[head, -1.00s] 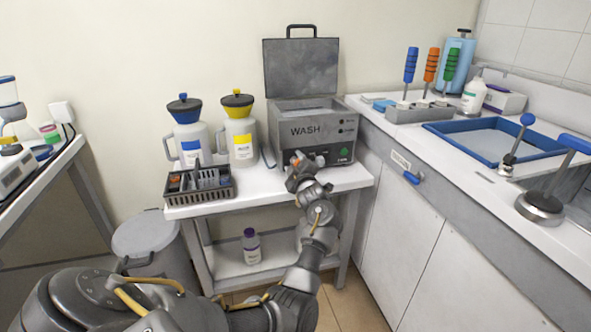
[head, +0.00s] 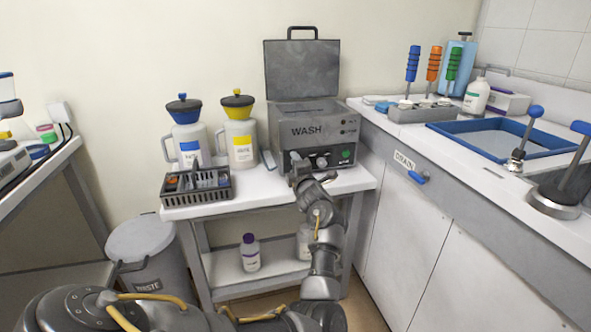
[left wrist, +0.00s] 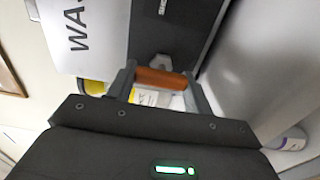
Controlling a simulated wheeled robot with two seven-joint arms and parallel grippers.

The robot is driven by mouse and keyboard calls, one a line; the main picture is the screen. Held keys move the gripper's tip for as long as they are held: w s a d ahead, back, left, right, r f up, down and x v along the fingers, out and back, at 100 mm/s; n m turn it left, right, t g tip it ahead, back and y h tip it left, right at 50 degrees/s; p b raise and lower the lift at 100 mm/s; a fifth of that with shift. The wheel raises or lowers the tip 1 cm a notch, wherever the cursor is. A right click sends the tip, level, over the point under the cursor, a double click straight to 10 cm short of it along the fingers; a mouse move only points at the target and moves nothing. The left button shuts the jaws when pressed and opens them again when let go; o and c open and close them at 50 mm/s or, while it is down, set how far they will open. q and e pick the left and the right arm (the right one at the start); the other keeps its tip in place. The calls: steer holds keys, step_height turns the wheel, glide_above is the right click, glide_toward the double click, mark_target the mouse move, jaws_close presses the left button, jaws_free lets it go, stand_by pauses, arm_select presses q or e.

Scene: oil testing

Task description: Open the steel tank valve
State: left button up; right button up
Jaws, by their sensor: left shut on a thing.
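The steel tank (head: 289,142), a grey box marked WASH with its lid raised, stands on the small white table. Its marked front also shows tilted in the left wrist view (left wrist: 95,35). My left gripper (head: 297,163) is at the lower front of the tank. In the left wrist view, its two fingers (left wrist: 158,88) are shut on an orange-brown valve handle (left wrist: 160,77), which lies across between them near a grey fitting on the tank's front. In the head view the gripper hides this handle. My right gripper is not in view.
A blue-topped jug (head: 190,145) and a yellow-topped jug (head: 239,143) stand left of the tank, behind a dark rack (head: 197,198). The counter with a blue DRAIN handle (head: 420,178) is close on the right. A waste bin (head: 150,240) stands at lower left.

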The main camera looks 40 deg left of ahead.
arm_select(q)
steer(key=shift+f, duration=0.15)
steer(key=o, duration=1)
steer(key=shift+s, duration=0.1)
